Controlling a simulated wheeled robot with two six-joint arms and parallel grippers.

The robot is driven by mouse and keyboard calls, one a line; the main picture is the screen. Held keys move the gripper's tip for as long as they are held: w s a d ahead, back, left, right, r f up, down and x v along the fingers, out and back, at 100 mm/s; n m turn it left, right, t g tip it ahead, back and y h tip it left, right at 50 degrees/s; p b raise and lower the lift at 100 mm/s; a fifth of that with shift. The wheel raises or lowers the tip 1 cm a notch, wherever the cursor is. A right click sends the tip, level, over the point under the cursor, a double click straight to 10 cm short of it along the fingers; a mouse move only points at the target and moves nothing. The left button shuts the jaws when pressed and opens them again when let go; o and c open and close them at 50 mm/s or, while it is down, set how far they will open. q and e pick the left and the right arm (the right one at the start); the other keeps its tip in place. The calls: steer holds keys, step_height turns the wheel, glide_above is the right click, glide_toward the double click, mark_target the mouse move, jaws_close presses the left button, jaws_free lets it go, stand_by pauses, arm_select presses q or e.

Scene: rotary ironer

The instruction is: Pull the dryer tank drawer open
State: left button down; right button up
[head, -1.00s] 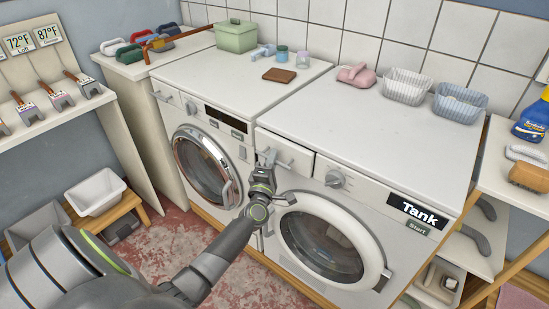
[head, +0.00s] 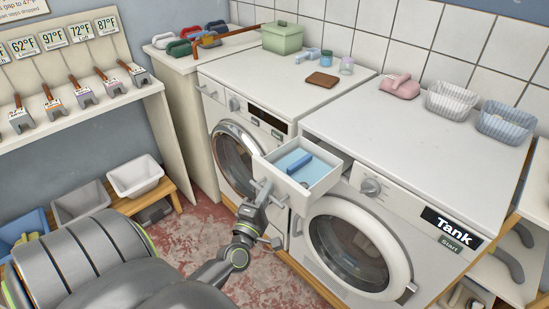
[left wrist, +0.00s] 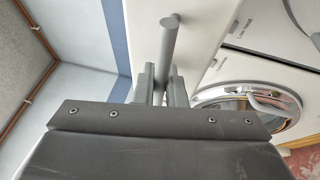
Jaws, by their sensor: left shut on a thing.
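The dryer tank drawer (head: 322,186) is pulled out of the upper left of the dryer (head: 429,210), the machine labelled "Tank". Its open top shows a light blue inside with a darker blue bar-shaped piece (head: 299,163). My left gripper (head: 262,193) is at the drawer front, shut on the grey drawer handle. In the left wrist view the round grey handle bar (left wrist: 170,40) passes between the two fingers (left wrist: 160,85). The exact contact is partly hidden. My right gripper is not in view.
A washer (head: 231,97) stands left of the dryer. The round dryer door (head: 400,262) is closed below the drawer. Baskets (head: 452,100), a pink item and a green box (head: 282,39) sit on top. White and grey bins (head: 135,176) are at the left. Red floor shows in front.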

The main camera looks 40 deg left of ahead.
arm_select(q)
steer(key=shift+s, duration=0.15)
steer(key=c, duration=1.8)
jaws_free()
steer(key=shift+o, duration=0.2)
steer(key=b+v, duration=0.9)
steer(key=v, duration=0.8)
steer(key=shift+d, duration=0.15)
steer(key=shift+s+f, duration=0.15)
steer(key=shift+f, duration=0.05)
